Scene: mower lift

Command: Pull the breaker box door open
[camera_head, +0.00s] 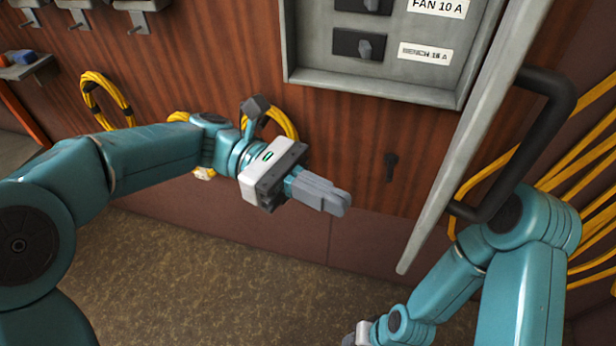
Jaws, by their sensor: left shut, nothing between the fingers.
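The grey breaker box (380,84) is on the wooden wall at the top, its inside with switches and labels showing. Its door (473,138) stands swung out to the right, seen nearly edge-on. A black bar handle (527,150) is on the door's right face. My left gripper (340,204) is shut and empty, below the box and left of the door, touching neither. My right arm is at the lower right, below the handle; only a small part of its gripper (352,339) shows at the bottom edge, and its fingers cannot be made out.
Two breaker switches (359,45) show in the box. A small black fitting (390,166) is on the wall below it. Yellow cable coils (107,100) hang at the left, and yellow cables (594,172) run behind the door at the right. The speckled floor (210,270) is clear.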

